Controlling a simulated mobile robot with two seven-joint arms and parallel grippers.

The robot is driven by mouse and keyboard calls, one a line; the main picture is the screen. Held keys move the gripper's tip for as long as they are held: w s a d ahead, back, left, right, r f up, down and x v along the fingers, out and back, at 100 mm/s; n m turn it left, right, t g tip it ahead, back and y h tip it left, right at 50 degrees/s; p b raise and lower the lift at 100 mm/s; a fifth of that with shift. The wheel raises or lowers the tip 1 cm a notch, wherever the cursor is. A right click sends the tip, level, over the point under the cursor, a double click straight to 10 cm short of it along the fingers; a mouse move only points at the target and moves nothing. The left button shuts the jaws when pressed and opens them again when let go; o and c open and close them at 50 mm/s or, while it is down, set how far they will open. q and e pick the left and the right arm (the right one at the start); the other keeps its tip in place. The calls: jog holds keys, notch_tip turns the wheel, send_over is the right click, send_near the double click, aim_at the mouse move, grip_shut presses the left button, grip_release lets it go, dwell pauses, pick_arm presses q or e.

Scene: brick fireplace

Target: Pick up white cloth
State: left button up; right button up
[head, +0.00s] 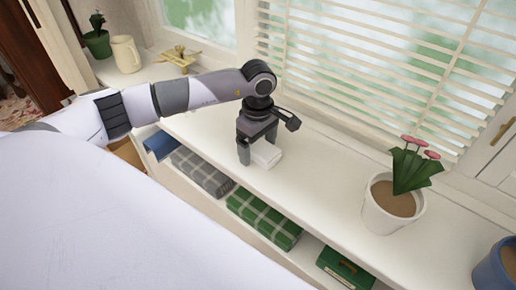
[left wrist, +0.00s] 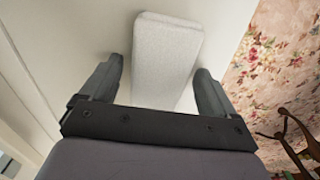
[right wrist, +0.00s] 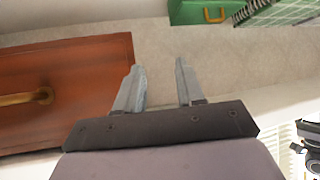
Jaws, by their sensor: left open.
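The white cloth (head: 265,154) is a folded, block-shaped bundle on the white windowsill shelf in the head view. My left gripper (head: 259,160) points down over it, with its fingers apart around the cloth. In the left wrist view the cloth (left wrist: 166,62) lies between the two open fingers (left wrist: 155,88), with a gap visible on each side. My right gripper (right wrist: 160,88) shows in the right wrist view with its fingers apart and nothing between them. It is away from the cloth.
A potted pink flower (head: 393,207) stands right on the white shelf (head: 330,180), near a blue pot (head: 497,268). Folded plaid blankets (head: 262,218) and a green box (head: 345,268) sit below. A cream pitcher (head: 126,54) stands at the back left. Window blinds (head: 370,70) rise behind.

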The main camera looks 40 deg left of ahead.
aim_at(258, 145)
pick_arm(q)
jog(key=c, duration=1)
jog(key=shift+c, duration=0.2)
notch_tip(258, 145, up, 20)
jog(key=shift+b, duration=0.3)
jog(key=shift+o, duration=0.7)
jog(key=shift+c, duration=0.2)
